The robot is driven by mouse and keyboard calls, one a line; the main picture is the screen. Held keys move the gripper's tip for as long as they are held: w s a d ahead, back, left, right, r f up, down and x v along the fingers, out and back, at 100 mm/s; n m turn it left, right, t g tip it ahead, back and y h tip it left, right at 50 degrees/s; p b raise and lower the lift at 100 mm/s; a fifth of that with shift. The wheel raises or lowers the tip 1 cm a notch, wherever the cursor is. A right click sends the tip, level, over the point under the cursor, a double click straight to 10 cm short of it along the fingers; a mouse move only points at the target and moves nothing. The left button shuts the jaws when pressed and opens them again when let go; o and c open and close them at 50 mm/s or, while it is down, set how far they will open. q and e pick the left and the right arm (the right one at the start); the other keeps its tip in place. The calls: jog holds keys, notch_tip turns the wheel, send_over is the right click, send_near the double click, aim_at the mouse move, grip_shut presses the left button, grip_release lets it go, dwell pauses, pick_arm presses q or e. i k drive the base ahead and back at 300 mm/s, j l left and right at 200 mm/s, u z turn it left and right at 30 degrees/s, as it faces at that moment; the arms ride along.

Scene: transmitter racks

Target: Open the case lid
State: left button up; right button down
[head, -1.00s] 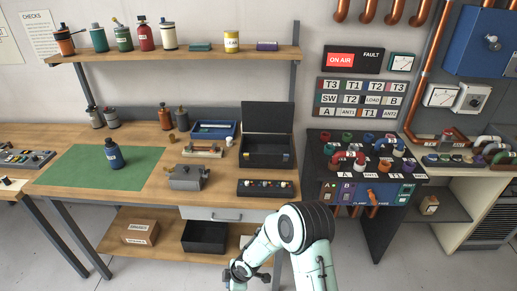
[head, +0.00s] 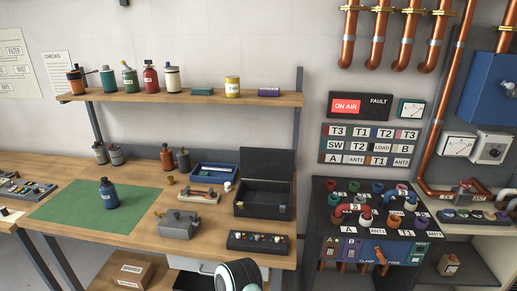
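The black case (head: 263,212) stands on the wooden bench, toward its right end. Its lid (head: 267,163) stands raised and upright at the back, so the case is open. Its inside is dark, and I cannot make out any contents clearly. Only a rounded dark and white link of one of my arms shows at the bottom edge, in front of the bench and apart from the case. Neither gripper is in view.
A blue tray (head: 213,170) lies left of the case, and a dark strip with coloured knobs (head: 258,243) lies in front. A plug panel (head: 335,226) stands to the right.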

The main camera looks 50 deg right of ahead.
aim_at(256, 163)
jog(key=k+l+u, duration=0.15)
jog(key=l, duration=0.2)
jog(key=k+l+u, duration=0.1)
jog(key=l, duration=0.2)
jog(key=k+l+u, duration=0.15)
jog(key=l, duration=0.15)
jog(key=k+l, duration=0.15)
jog(key=l, duration=0.15)
jog(key=k+l, duration=0.2)
jog(key=l, duration=0.15)
jog(key=k+l+u, duration=0.1)
jog(key=l, duration=0.2)
jog(key=k, duration=0.05)
